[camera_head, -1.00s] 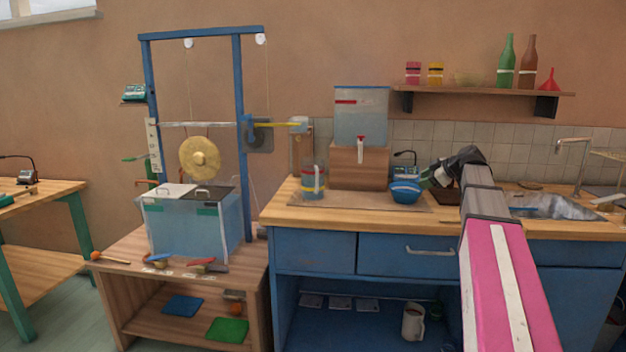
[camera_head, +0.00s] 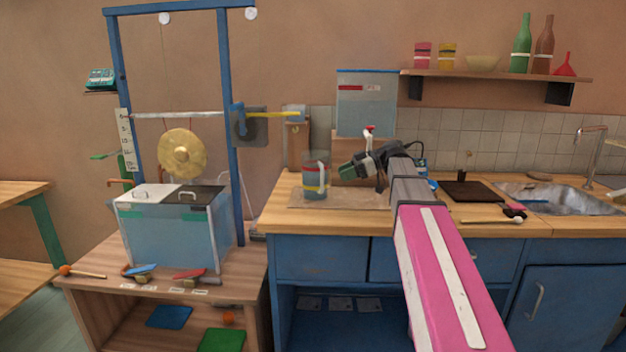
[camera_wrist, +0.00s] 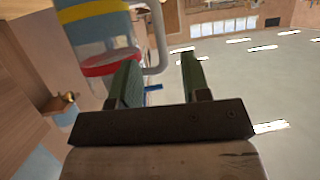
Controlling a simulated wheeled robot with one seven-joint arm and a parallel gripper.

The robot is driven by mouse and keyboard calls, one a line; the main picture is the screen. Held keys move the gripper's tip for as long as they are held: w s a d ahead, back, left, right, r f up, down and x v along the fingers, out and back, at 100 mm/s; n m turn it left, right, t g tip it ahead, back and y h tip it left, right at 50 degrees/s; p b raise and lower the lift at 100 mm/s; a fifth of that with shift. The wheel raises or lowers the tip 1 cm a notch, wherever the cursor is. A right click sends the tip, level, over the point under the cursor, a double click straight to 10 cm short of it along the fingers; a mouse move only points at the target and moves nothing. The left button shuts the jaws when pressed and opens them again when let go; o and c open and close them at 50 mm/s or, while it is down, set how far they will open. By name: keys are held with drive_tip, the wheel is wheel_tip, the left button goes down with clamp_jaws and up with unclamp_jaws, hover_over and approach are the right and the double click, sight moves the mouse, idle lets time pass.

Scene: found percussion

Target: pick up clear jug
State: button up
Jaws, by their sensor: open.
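The clear jug (camera_head: 314,178) stands upright on the wooden counter, on a brown mat. It has a yellow band, a red band and a pale handle on its right side. In the wrist view the jug (camera_wrist: 98,30) shows at the upper left, with its handle (camera_wrist: 157,35) beyond my fingertips. My gripper (camera_head: 345,171) is just right of the jug, pointing left toward it. In the wrist view my gripper (camera_wrist: 160,75) has its two green fingers apart, with nothing held between them. I cannot tell the exact gap between fingertips and handle.
A clear tank with a red tap (camera_head: 366,100) stands on a wooden block behind my arm. A blue frame (camera_head: 238,150) with a gong (camera_head: 183,154) rises left of the counter. A dark board (camera_head: 470,191) and sink (camera_head: 560,198) lie to the right.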

sight(322, 190)
drive_tip(key=x, duration=0.8)
drive_tip(key=shift+a+f, duration=0.1)
drive_tip(key=shift+a, duration=0.15)
clamp_jaws()
